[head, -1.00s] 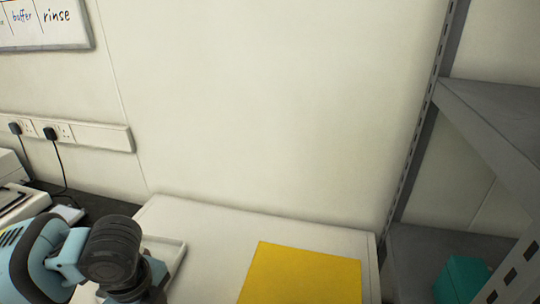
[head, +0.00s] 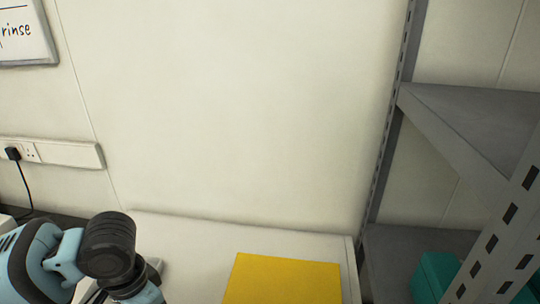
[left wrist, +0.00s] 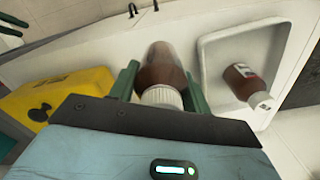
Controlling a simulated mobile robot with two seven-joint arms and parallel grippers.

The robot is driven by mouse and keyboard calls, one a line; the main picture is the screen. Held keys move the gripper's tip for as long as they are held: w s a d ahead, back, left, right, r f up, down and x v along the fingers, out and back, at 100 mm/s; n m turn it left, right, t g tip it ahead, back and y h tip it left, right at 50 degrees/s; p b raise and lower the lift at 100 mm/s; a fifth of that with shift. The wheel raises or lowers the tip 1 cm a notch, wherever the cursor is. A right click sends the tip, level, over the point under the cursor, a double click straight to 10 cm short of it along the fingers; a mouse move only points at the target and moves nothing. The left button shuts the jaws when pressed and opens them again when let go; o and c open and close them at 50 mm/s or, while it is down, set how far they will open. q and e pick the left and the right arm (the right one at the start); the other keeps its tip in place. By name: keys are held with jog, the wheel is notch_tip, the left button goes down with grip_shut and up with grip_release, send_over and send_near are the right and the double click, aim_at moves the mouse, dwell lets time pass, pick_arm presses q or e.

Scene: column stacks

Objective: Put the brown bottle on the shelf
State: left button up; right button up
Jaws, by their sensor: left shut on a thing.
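In the left wrist view my left gripper (left wrist: 160,84) is shut on a brown bottle (left wrist: 160,68) with a white cap, one green finger on each side of it. The cap faces my wrist. A second brown bottle (left wrist: 240,80), with a label and a white cap, lies on its side in a white tray (left wrist: 207,65). In the head view the grey shelf unit (head: 485,130) stands at the right. My left arm is at the lower left there, and its gripper and the held bottle are out of that picture. My right gripper is in neither view.
A yellow object (head: 285,280) is on the white worktop (head: 200,235) left of the shelf unit; it also shows in the left wrist view (left wrist: 65,92). A teal box (head: 435,275) sits on the lower shelf (head: 400,240). The shelf's perforated front post (head: 505,245) stands at the right.

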pick_arm(q)
jog(key=n, duration=0.2)
jog(key=w+n, duration=0.1)
jog(key=n, duration=0.1)
jog(key=d+n, duration=0.1)
jog(key=n, duration=0.1)
jog(key=shift+w+d+r+n, duration=0.1)
jog(key=shift+w+r+n, duration=0.2)
jog(key=shift+r, duration=0.1)
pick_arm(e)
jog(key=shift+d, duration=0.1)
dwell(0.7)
